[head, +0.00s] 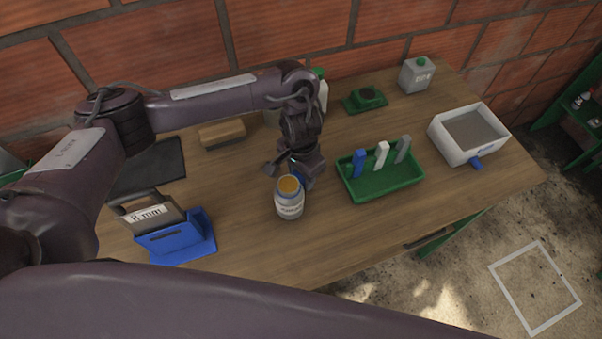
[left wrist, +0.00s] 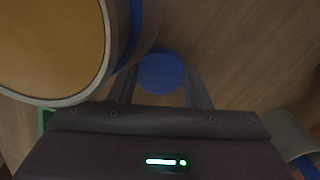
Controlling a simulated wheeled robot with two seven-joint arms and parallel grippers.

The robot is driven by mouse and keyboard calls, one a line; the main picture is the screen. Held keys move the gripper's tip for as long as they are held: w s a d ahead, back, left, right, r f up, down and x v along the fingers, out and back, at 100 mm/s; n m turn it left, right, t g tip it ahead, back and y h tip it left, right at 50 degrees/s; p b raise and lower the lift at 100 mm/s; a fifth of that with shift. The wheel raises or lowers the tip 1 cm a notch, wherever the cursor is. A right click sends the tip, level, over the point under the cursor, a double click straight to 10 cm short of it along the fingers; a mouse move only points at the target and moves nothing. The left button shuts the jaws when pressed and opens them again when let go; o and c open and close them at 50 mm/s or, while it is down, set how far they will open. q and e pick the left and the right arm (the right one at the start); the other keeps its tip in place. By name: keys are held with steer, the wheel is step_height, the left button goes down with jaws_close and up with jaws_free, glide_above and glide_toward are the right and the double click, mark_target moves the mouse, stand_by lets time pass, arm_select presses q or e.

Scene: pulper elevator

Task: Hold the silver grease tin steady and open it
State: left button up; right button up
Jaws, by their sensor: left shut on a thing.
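The silver grease tin (head: 289,207) stands upright on the wooden table, with a pale label and a yellow-orange round surface at its top, so its top looks uncovered. In the left wrist view the tin (left wrist: 128,30) is close at the upper left, its rim around the yellow-orange grease, with a blue band on its side. My left gripper (head: 296,174) is just behind the tin. It is shut on a round blue piece (left wrist: 160,72), which looks like a lid, beside the tin. Whether this piece touches the tin is unclear. My right gripper is out of view.
A green tray (head: 384,190) with blue, white and grey upright pieces stands right of the tin. A blue stand (head: 190,245) is at left front, a wooden block (head: 222,134) behind. A white box (head: 455,148) and grey canister (head: 416,77) are farther right. The table front is clear.

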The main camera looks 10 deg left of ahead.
mark_target(301, 177)
arm_select(q)
steer(key=o, duration=1.1)
steer(key=shift+f, duration=0.1)
step_height(301, 177, up, 12)
steer(key=shift+r+p, duration=0.2)
steer(key=shift+p, duration=0.9)
